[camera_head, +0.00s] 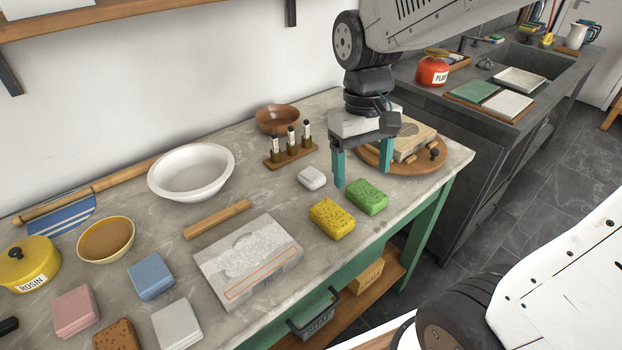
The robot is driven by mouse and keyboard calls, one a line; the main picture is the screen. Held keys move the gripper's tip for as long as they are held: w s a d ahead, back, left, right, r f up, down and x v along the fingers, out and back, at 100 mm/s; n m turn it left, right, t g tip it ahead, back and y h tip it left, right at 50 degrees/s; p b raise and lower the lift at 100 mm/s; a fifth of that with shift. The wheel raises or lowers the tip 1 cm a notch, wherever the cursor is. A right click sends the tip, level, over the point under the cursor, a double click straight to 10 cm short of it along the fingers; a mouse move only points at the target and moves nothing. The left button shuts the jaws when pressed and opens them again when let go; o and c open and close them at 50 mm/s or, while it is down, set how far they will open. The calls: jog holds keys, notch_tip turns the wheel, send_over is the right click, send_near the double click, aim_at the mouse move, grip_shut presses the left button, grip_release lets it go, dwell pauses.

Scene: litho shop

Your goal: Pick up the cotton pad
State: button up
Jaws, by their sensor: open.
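A small white rounded pad (312,178), which looks like the cotton pad, lies on the grey stone worktop (300,208) near its middle right. My gripper (362,173) points down with its two teal fingers apart and nothing between them. It is to the right of the white pad and apart from it. The fingertips appear close to the worktop, behind the green sponge (367,197); their exact height I cannot tell.
A yellow sponge (332,218) lies in front of the pad. A rack of small bottles (291,152) stands behind it. A round wooden board (415,163) is behind my gripper. A litho stone (248,262) and wooden bar (217,219) lie left. Bare worktop surrounds the pad.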

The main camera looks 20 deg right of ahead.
jog(key=n, duration=0.2)
send_over(312, 174)
jog(key=s, duration=0.4)
notch_tip(312, 174, down, 9)
jog(key=shift+t, duration=0.7)
jog(key=w, duration=0.4)
jog(key=shift+w+a+r, duration=0.1)
jog(key=shift+w, duration=0.15)
jog(key=shift+n, duration=0.3)
jog(key=f, duration=0.7)
jog(key=shift+s+f, duration=0.25)
jog(key=shift+f, duration=0.1)
jog(key=c, duration=1.1)
notch_tip(312, 174, up, 10)
jog(key=shift+r, duration=0.1)
